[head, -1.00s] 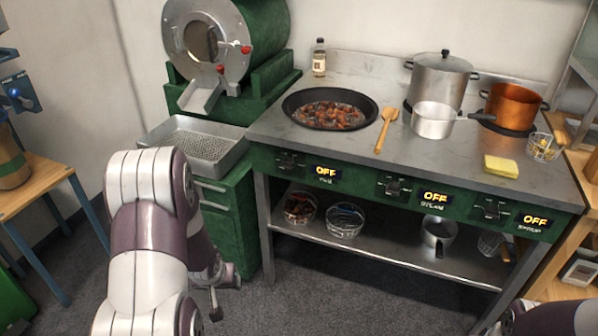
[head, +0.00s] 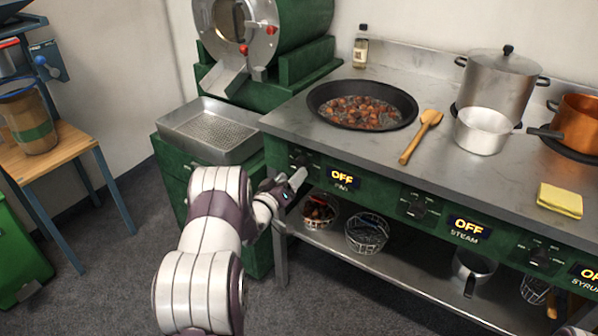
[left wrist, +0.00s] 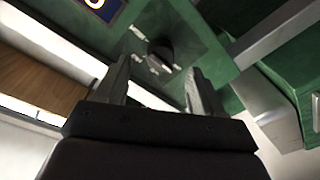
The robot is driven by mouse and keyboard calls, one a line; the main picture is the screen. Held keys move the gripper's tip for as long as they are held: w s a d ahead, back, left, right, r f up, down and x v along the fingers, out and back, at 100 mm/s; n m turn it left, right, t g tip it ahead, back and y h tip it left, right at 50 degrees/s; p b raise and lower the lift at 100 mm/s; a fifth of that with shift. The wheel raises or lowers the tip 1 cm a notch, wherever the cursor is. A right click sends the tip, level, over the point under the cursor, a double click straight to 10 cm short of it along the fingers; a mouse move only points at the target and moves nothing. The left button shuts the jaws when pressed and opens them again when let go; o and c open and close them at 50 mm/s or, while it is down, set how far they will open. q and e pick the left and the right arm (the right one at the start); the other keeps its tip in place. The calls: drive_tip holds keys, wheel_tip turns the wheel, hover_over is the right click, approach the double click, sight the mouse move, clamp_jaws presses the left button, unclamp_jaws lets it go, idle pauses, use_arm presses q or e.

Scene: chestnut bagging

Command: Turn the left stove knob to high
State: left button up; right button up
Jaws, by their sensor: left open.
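The left stove knob (head: 301,160) is a dark knob on the green front panel, left of the display (head: 342,177) that reads OFF above PAN. In the left wrist view the knob (left wrist: 160,52) shows ahead of the fingertips, roughly between them. My left gripper (head: 292,181) is just in front of and below the knob, with its fingers toward the panel. In the left wrist view the gripper (left wrist: 160,78) is open and empty, with a finger on each side. I cannot tell whether it touches the knob. My right gripper is out of view.
A black pan (head: 362,104) of chestnuts sits on the stove top above the knob. The steam knob (head: 417,204) is farther right. Wire baskets (head: 367,232) stand on the lower shelf (head: 400,272). A perforated metal tray (head: 210,130) is left of the stove.

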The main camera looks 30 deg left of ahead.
sight(300, 165)
use_arm(q)
drive_tip(key=w, duration=0.4)
drive_tip(key=shift+w+a+b, duration=0.1)
drive_tip(key=shift+w+b, duration=0.2)
drive_tip(key=shift+w, duration=0.1)
drive_tip(key=c, duration=1)
